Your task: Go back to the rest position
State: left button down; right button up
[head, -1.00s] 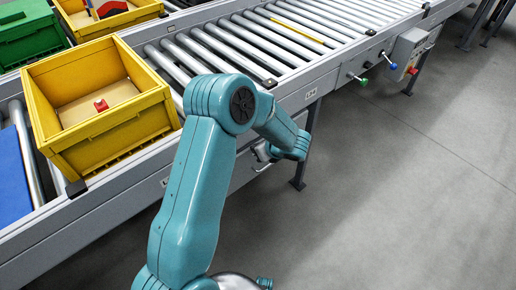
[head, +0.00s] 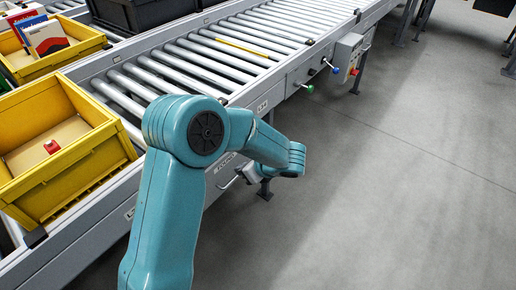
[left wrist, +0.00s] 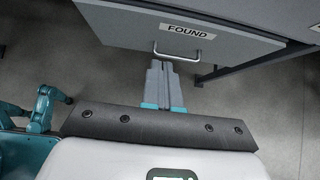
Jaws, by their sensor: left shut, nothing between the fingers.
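My left gripper (left wrist: 164,84) is shut and empty in the left wrist view. Its fingertips appear just below the metal handle (left wrist: 180,56) of a grey drawer front (left wrist: 130,25) labelled FOUND. I cannot tell whether they touch the handle. In the head view my teal left arm bends over the front of the conveyor. Its gripper (head: 250,173) is small there, beside the same handle (head: 227,183), partly hidden by the arm. My right gripper is not in view.
A roller conveyor (head: 225,50) runs along the left. It carries a yellow bin (head: 100,150) holding a small red object (head: 51,146). Another yellow bin (head: 85,45) holds books, near a dark crate (head: 140,14). A control box (head: 348,52) sits on the conveyor side. The grey floor at right is open.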

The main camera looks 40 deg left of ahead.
pick_arm(q)
jog(key=s+d+f+n+h, duration=0.7)
jog(key=s+d+f+n, duration=0.25)
jog(key=d, duration=0.25)
jog(key=s+d+f+n+h, duration=0.6)
jog(key=s+d+f+n, duration=0.35)
jog(key=d+f, duration=0.2)
notch_tip(320, 180, up, 16)
jog(key=w+n+p, duration=0.1)
jog(key=p, duration=1.4)
jog(key=shift+a+f, duration=0.15)
jog(key=shift+a, duration=0.05)
jog(key=shift+w, duration=0.1)
jog(key=shift+a+n, duration=0.1)
jog(key=shift+n, duration=0.2)
